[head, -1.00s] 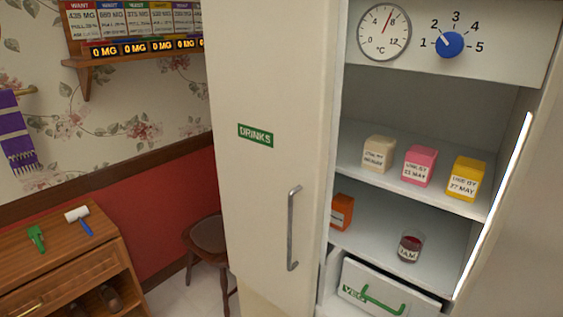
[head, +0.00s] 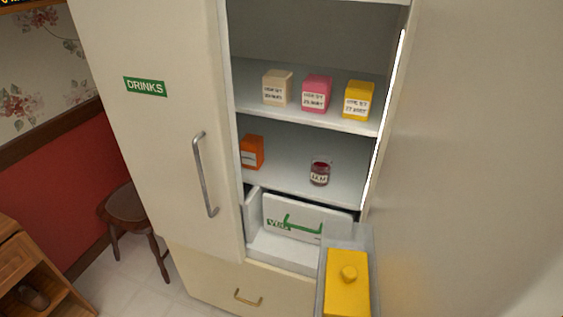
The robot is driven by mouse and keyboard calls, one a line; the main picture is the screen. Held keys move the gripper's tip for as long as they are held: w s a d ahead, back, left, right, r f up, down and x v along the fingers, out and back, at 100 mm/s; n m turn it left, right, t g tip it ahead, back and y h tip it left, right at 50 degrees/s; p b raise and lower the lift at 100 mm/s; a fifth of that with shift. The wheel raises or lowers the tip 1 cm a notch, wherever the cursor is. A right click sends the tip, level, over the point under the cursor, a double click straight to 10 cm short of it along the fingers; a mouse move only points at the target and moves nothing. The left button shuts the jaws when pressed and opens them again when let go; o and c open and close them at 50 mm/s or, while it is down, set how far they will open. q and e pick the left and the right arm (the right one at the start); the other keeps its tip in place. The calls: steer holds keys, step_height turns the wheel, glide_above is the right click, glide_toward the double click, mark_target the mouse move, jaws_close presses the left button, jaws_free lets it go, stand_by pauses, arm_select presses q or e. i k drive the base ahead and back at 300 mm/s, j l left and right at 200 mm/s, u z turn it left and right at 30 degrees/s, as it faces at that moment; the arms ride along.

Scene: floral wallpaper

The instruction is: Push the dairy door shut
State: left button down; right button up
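The fridge's right door (head: 480,150) stands open and fills the right side of the head view as a large pale panel. No label shows on it, so I cannot read that it is the dairy door. A grey door bin (head: 334,245) at its lower part holds a yellow box with a round knob (head: 348,285). The left door (head: 150,140), marked DRINKS, is shut and has a vertical metal handle (head: 203,175). Neither of my grippers is in view.
The open compartment holds cream (head: 277,88), pink (head: 317,94) and yellow (head: 358,100) cartons, an orange box (head: 252,152) and a jam jar (head: 320,172). A VEG drawer (head: 300,216) sits below. A dark stool (head: 128,206) and wooden cabinet (head: 18,265) stand left.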

mark_target(466, 216)
steer(key=l+u, duration=0.1)
steer(key=l, duration=0.4)
steer(key=k+l+u, duration=0.1)
steer(key=l, duration=0.35)
steer(key=k+l+u, duration=0.1)
steer(key=l, duration=0.35)
